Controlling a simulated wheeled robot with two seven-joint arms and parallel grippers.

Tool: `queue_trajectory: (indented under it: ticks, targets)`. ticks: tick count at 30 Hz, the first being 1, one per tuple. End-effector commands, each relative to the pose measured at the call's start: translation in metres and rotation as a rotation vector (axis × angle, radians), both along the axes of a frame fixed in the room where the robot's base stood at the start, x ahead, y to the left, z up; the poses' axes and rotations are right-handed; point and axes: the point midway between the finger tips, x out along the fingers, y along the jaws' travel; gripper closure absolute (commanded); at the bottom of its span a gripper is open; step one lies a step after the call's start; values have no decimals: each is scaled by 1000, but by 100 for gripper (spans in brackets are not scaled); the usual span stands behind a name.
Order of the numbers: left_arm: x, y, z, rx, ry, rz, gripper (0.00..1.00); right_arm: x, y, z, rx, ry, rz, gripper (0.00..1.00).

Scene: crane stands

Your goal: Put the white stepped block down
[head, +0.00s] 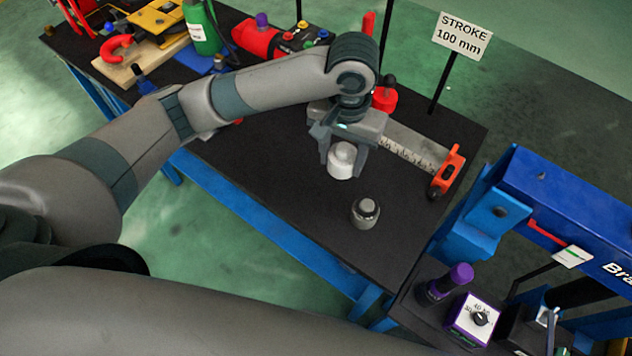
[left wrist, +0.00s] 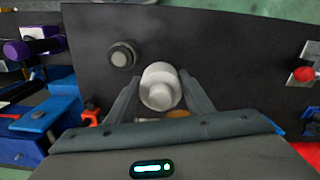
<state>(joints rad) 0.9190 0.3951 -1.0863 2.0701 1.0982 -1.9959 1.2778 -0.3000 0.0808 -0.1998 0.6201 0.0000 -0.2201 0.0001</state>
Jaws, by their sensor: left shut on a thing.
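The white stepped block (head: 341,161) is a round white piece with a narrower top. It sits between the fingers of my left gripper (head: 345,158), which is shut on it. In the left wrist view the block (left wrist: 160,87) shows between the two finger ends of my left gripper (left wrist: 165,95). The black table top (head: 290,190) is beneath it; I cannot tell whether the block touches it. My right gripper is not in view.
A grey stepped cylinder (head: 365,211) stands on the table in front of the block. A steel scale with an orange end piece (head: 448,172) lies to the right. A blue press frame (head: 560,220) stands at right. The table's front middle is bare.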

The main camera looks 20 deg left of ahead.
Motion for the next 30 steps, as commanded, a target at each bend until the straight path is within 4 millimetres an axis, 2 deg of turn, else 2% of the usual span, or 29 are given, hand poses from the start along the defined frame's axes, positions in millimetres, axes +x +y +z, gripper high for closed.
queue_trajectory:
  ticks: [5, 17, 23, 30]
  targets:
    - [-1, -12, -4, -1, 3, -8, 75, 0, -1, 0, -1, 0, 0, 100]
    - [-1, -10, -6, -1, 3, -8, 75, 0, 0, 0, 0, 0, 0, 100]
    - [4, 7, -16, 0, 6, -5, 75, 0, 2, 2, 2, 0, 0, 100]
    - [15, 50, -40, 3, 5, -3, 75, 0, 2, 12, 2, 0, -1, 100]
